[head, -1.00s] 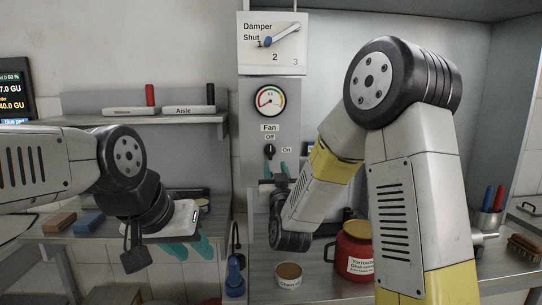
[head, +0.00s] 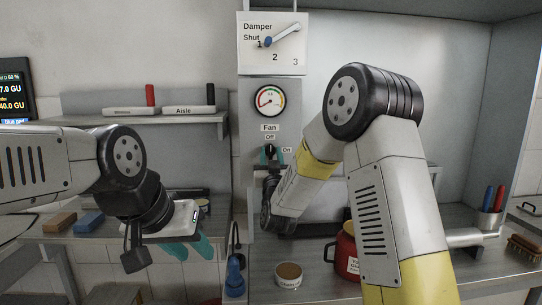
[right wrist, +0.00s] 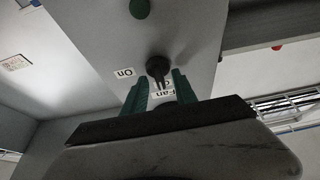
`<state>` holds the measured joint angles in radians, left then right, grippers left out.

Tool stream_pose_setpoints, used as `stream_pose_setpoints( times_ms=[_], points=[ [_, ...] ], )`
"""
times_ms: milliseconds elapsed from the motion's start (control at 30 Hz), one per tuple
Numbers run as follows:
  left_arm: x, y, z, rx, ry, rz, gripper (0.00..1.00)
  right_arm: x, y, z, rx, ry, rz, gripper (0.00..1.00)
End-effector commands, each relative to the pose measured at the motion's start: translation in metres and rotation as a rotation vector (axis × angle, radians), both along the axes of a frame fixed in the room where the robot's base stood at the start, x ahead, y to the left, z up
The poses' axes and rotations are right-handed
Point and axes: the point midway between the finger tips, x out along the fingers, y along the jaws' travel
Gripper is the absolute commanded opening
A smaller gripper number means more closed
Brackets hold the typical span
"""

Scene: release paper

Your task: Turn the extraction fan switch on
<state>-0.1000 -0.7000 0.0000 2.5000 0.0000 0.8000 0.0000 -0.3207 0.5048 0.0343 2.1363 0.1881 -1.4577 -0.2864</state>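The fan switch (head: 269,149) is a black rotary knob on a grey panel, under the "Fan" and "Off" labels, with "On" to its right. Its pointer is toward "Off". It also shows in the right wrist view (right wrist: 157,66), where the picture is upside down and "On" is at the left. My right gripper (head: 271,157) is open at the knob. In the right wrist view its green fingers (right wrist: 160,79) stand on either side of the knob, with gaps visible. My left gripper (head: 188,247) is open and empty, low at the left, away from the panel.
A round gauge (head: 269,100) and a damper dial (head: 273,43) are above the switch. A red jar (head: 346,253) and a brown-topped tub (head: 288,275) stand on the bench below my right arm. A shelf (head: 140,119) is at the left.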

Motion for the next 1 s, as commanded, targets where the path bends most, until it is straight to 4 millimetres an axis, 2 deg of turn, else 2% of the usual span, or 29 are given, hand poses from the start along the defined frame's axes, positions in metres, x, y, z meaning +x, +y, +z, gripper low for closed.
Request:
stream_pose_setpoints(
  times_ms=[133, 300, 733, 1000],
  points=[
    [0.0, 0.0, 0.0, 0.0, 0.0, 0.0, 0.36, -0.0001, -0.0001, -0.0002, 0.0, 0.0, 0.0, 0.34],
    [0.0, 0.0, 0.0, 0.0, 0.0, 0.0, 0.36, -0.0002, -0.0002, -0.0001, 0.0, 0.0, 0.0, 0.0],
    [0.0, 0.0, 0.0, 0.0, 0.0, 0.0, 0.36, -0.0001, -0.0002, -0.0002, 0.033, 0.004, -0.001, 0.0],
    [0.0, 0.0, 0.0, 0.0, 0.0, 0.0, 0.36, -0.0003, 0.0004, 0.0003, 0.185, 0.014, 0.0, 0.0]
  ],
)
